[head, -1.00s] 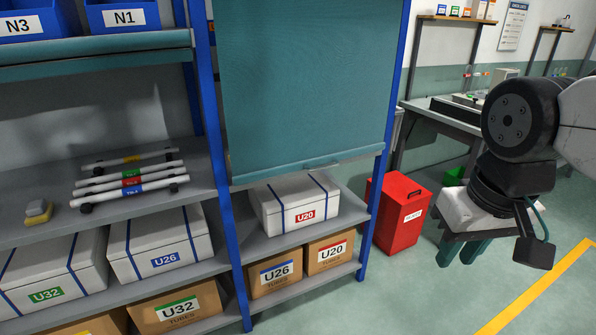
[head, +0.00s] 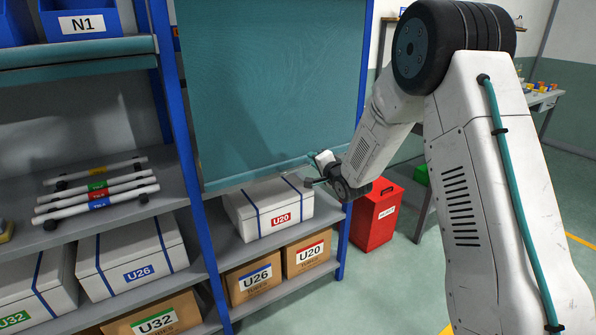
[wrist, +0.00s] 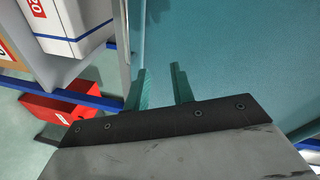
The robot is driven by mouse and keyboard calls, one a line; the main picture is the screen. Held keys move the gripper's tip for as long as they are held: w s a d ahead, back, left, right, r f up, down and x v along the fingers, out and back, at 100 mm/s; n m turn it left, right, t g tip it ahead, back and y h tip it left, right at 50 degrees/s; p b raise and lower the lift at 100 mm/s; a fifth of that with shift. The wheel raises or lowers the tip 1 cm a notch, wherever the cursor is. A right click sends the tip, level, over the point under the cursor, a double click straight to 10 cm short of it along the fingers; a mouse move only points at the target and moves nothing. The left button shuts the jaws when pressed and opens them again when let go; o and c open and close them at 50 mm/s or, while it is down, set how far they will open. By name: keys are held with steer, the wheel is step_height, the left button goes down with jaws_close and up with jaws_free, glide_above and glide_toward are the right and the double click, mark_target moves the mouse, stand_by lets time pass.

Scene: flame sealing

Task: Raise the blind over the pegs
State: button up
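The teal blind (head: 270,80) hangs down over the upper part of the right-hand bay, with its bottom bar just above the white U20 box. No pegs are visible; whatever is behind the blind is hidden. My gripper (head: 311,170) is at the lower right of the blind, close to its bottom bar. In the wrist view, the two teal fingers of my gripper (wrist: 158,88) stand apart in front of the blind (wrist: 230,60), with nothing seen between them. The handle on the bar cannot be made out now.
The white U20 box (head: 268,207) sits on the shelf below the blind. Blue posts (head: 180,150) flank the bay. A red bin (head: 376,215) stands right of the rack. White rods (head: 98,190) lie on the left shelf.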

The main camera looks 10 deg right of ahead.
mark_target(298, 170)
step_height(298, 170, down, 8)
steer(key=w+a+f+m+t+y, duration=0.1)
steer(key=m+t+y, duration=0.2)
steer(key=x, duration=0.8)
steer(key=shift+s+a+r, duration=0.15)
steer(key=shift+r, duration=0.15)
jaws_close()
